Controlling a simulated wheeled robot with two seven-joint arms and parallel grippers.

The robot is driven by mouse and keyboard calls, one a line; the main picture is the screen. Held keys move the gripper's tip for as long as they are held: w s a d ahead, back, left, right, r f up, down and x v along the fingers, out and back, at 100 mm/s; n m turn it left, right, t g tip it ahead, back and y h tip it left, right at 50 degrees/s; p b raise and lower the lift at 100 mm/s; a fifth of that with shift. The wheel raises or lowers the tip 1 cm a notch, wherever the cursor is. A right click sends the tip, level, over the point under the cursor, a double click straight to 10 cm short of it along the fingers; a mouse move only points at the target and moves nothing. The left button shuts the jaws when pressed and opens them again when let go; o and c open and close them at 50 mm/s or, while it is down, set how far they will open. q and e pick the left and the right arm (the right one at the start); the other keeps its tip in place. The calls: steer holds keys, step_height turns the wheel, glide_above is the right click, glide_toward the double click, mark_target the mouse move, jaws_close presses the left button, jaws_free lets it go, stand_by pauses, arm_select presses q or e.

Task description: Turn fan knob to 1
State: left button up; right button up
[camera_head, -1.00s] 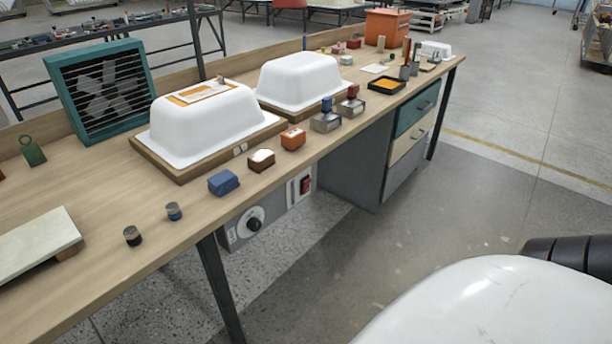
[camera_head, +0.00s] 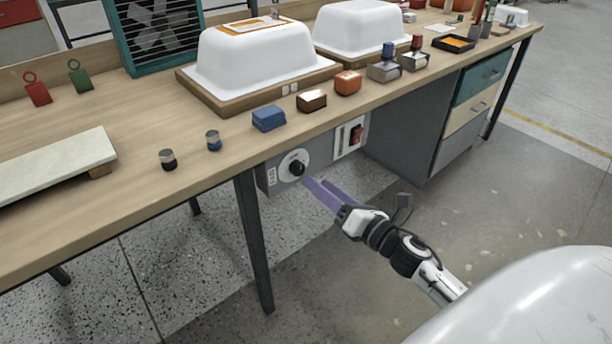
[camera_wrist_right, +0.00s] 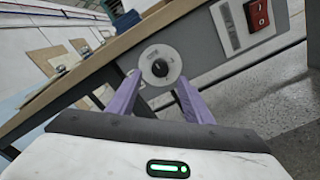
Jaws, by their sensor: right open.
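The fan knob (camera_head: 295,167) is a black knob on a pale round dial, on the grey control panel (camera_head: 268,178) under the table's front edge. In the right wrist view the knob (camera_wrist_right: 160,68) shows ahead, between the two purple fingers. My right gripper (camera_head: 314,182) is open and empty, just in front and to the right of the knob, apart from it as far as I can tell. In the wrist view the fingertips of the gripper (camera_wrist_right: 158,80) stand either side of the dial. The dial markings are too small to read. The fan (camera_head: 155,35) is a teal box with dark slats. My left gripper is not in view.
A red rocker switch (camera_head: 356,134) sits on the panel right of the knob. White tub shells (camera_head: 262,65) and several small blocks stand on the wooden table (camera_head: 120,215). A dark table leg (camera_head: 254,240) is left of the panel. The floor in front is clear.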

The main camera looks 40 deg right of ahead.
mark_target(301, 171)
steer(key=w, duration=0.6)
steer(key=shift+w+a, duration=0.1)
steer(key=shift+a, duration=0.15)
steer(key=shift+c, duration=0.4)
steer(key=c, duration=1)
